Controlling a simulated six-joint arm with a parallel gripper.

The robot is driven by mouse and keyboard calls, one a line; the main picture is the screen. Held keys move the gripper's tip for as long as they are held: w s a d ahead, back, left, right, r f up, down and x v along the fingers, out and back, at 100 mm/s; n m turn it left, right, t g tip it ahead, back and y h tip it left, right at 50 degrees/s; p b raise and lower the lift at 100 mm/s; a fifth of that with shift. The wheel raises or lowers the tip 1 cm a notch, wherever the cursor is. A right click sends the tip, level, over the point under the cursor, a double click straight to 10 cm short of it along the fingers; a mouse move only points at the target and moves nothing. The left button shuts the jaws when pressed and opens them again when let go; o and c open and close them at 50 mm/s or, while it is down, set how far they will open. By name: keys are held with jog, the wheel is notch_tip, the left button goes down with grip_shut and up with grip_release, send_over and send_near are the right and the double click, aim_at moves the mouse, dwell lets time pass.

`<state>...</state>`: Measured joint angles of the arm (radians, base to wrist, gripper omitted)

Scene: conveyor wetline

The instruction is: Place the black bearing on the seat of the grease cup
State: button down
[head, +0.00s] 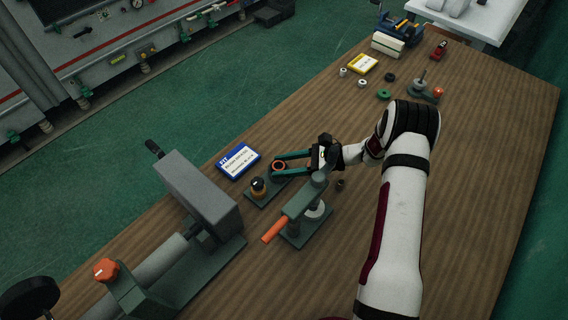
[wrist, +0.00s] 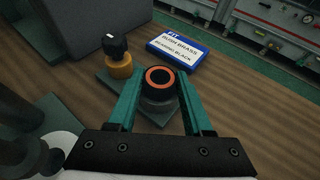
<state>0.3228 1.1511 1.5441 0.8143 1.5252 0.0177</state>
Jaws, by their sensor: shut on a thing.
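My gripper (head: 277,166) has its green fingers on both sides of a black ring with an orange inner band, which I take for the black bearing (head: 279,167). In the wrist view the bearing (wrist: 160,78) sits level between the fingertips of my gripper (wrist: 161,81). A grey round body (wrist: 158,106) shows just below it, on a dark base plate (wrist: 109,82); I cannot tell whether the bearing touches it. An amber pot with a black knob (wrist: 119,62) stands on the same plate, left of the fingers. It also shows in the head view (head: 258,188).
A blue-edged sign (head: 238,161) lies behind the plate. A press with an orange handle (head: 274,230) stands close in front of my gripper. A large grey machine block (head: 198,190) is at left. Loose rings, a yellow sign (head: 362,64) and a post fixture (head: 420,86) are at far right.

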jog(key=shift+c, duration=1.6)
grip_release()
jog(key=shift+f, duration=0.1)
jog(key=shift+d+r, duration=0.25)
jog(key=shift+r, duration=0.05)
jog(key=v, duration=1.1)
jog(key=shift+d, duration=0.25)
